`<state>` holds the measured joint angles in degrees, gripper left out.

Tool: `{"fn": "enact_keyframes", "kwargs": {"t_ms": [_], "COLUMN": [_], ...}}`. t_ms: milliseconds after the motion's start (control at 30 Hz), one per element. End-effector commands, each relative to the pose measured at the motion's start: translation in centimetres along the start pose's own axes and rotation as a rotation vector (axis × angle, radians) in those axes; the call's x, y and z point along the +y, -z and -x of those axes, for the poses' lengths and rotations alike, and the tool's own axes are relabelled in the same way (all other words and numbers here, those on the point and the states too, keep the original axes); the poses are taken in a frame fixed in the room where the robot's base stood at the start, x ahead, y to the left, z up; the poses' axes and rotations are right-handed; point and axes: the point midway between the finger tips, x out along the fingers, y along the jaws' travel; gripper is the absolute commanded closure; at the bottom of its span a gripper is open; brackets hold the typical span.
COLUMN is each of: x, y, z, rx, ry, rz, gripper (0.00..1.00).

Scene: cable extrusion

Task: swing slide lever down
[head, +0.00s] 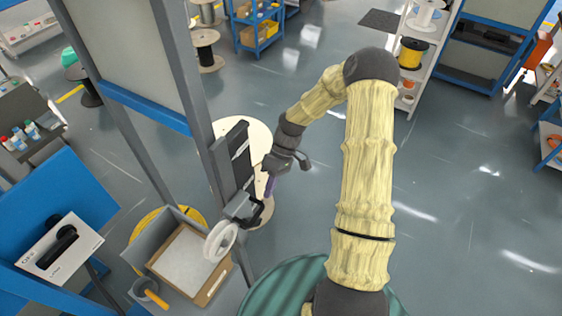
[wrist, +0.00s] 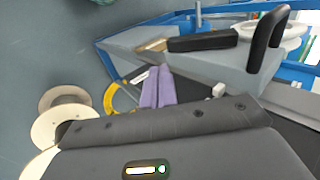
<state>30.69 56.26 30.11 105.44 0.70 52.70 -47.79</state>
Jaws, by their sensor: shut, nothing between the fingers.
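A dark slide unit (head: 235,165) is fixed upright on the grey post at left of centre in the head view. A grey block (head: 238,207) with black parts sits at its lower end. In the wrist view, an upright black handle (wrist: 268,40) stands at upper right, beside a dark horizontal bar (wrist: 203,43); I cannot tell for sure which part is the slide lever. My gripper (head: 270,185) points down just right of the slide unit, above the block. Its purple fingers (wrist: 157,88) are together and empty, with no clear contact on the handle.
A white ring (head: 220,242) hangs below the block, above a cardboard tray (head: 213,290). The grey post (head: 195,110) and blue crossbar (head: 145,107) stand left of my arm. Cable spools (head: 206,50) stand behind. Open floor lies to the right.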

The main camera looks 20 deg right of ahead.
Motion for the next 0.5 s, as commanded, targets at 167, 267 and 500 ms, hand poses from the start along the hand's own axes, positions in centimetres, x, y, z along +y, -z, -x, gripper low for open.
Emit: {"fn": "enact_keyframes", "kwargs": {"t_ms": [167, 267, 500], "x": [1.2, 1.8, 2.5], "y": [0.0, -0.1, -0.1], "z": [2.5, 4.4, 7.6], "rx": [0.004, 0.005, 0.004], "ry": [-0.003, -0.004, -0.001], "rz": [-0.002, -0.003, -0.003], "gripper": [1.00, 1.00, 1.00]}}
